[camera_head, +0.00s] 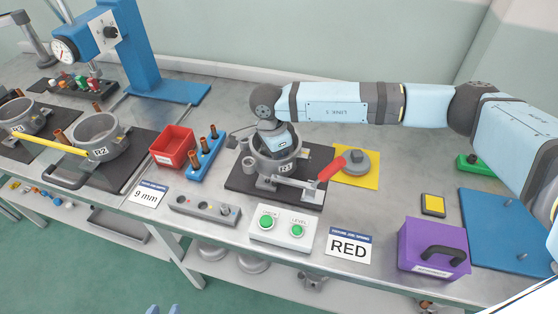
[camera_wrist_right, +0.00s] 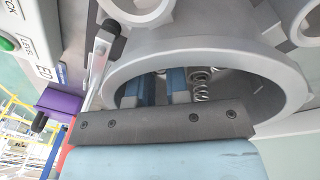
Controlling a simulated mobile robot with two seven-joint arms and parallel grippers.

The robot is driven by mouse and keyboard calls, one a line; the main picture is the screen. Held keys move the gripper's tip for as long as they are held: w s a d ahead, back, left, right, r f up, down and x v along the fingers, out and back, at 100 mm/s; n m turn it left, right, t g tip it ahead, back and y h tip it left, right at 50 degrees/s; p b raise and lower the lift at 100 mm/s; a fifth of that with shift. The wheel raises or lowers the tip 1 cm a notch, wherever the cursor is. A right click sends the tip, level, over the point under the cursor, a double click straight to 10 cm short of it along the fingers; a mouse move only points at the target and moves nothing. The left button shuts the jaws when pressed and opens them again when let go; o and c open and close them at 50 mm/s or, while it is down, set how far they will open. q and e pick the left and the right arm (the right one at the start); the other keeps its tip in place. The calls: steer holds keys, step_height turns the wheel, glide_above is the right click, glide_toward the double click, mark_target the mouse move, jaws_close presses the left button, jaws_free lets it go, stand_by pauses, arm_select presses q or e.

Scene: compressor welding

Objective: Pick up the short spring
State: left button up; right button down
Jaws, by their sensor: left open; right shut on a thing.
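The grey round housing (camera_head: 265,160) stands on a dark mat in the middle of the bench. My right arm reaches down into it from above, and the head view hides the fingers. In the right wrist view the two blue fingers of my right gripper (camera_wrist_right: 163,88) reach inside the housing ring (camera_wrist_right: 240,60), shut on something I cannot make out. A coil spring (camera_wrist_right: 201,86) is beside the right-hand finger. I cannot tell whether it is the short spring. The tips of my left gripper (camera_head: 164,309) show at the bottom edge of the head view, apart, away from the bench.
A lever with a red handle (camera_head: 331,169) is at the housing's right. A red bin (camera_head: 173,147), blue rack (camera_head: 206,154), button box (camera_head: 283,229), RED sign (camera_head: 348,246) and purple case (camera_head: 432,247) stand around. Bench room between the sign and yellow-topped block (camera_head: 433,205) is clear.

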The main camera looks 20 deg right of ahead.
steer(key=shift+s+f, duration=0.3)
steer(key=shift+f, duration=0.05)
step_height(320, 180, up, 20)
steer(key=shift+w+r+b, duration=0.15)
steer(key=shift+w+b, duration=0.15)
steer(key=shift+b, duration=0.1)
stand_by(0.8)
